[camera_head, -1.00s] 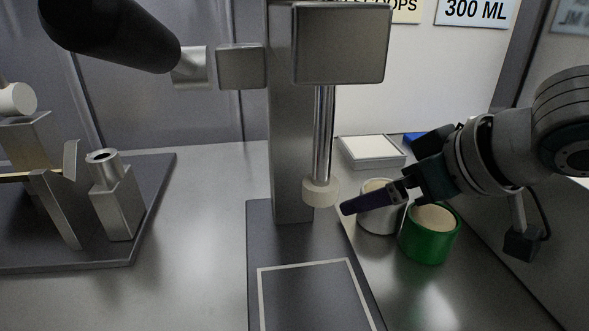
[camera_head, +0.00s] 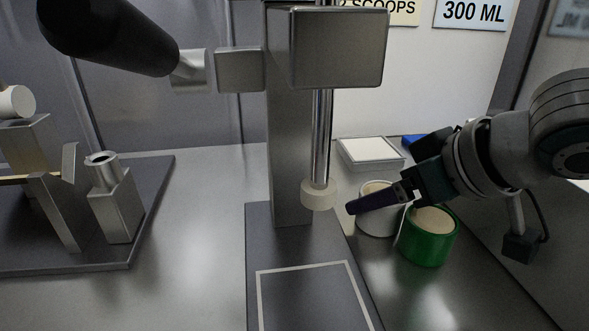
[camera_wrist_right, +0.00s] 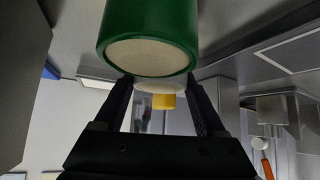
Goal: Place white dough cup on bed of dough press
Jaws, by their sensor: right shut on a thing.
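The white dough cup (camera_head: 378,227) stands on the steel counter, right of the dough press, with pale dough inside. My right gripper (camera_head: 352,207) reaches in from the right and is shut on the cup near its rim. In the right wrist view, the white cup (camera_wrist_right: 160,86) shows between the two fingers, partly hidden by the green cup (camera_wrist_right: 150,58). The press bed (camera_head: 310,300) is a dark plate with a pale square outline and is empty. The round press plunger (camera_head: 319,196) hangs above the rear of the base. My left gripper is not in view.
The green dough cup (camera_head: 429,240) stands close to the white cup's right. A pale square tray (camera_head: 371,153) lies behind. The press column (camera_head: 291,150) and the black lever handle (camera_head: 110,35) rise at the bed's rear and left. A metal machine (camera_head: 115,205) sits on a dark base at left.

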